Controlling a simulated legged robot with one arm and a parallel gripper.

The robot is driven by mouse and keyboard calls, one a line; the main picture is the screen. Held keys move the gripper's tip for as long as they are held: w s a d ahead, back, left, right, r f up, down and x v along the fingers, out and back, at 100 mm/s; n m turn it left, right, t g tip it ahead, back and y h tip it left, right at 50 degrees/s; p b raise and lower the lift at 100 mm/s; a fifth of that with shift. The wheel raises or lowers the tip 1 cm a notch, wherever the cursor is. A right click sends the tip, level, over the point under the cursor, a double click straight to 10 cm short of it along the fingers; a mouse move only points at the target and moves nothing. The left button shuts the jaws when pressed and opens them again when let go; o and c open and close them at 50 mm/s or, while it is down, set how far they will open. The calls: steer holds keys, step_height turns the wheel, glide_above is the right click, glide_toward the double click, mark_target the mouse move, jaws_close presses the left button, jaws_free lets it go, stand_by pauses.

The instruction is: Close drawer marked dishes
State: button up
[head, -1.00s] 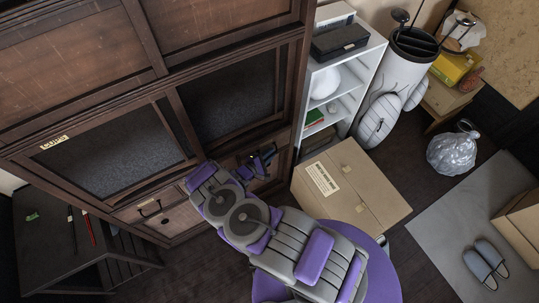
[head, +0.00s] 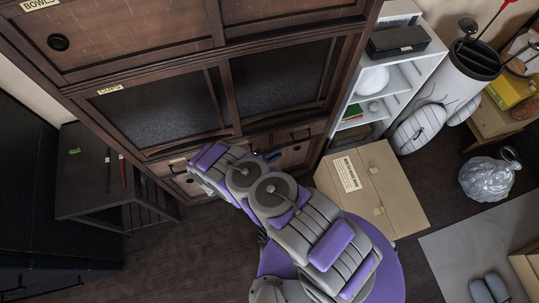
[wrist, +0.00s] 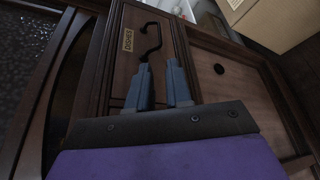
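The drawer marked dishes (wrist: 126,75) shows in the wrist view as a brown wooden front with a small "DISHES" label (wrist: 127,40) and a black curved handle (wrist: 151,38). My gripper (wrist: 160,80) is open, its two blue-grey fingers apart in front of this drawer front. The left finger is close to the handle's lower end; I cannot tell whether they touch. Nothing shows between the fingers. In the head view my arm hides most of the gripper and part of the drawer row. How far the drawer stands out is unclear.
A panel with a round black knob (wrist: 218,69) lies beside the drawer. A cardboard box (head: 372,188) and white shelf (head: 398,75) stand right. A dark low table (head: 95,170) stands left; floor below it is clear.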

steer(key=shift+v, duration=1.4)
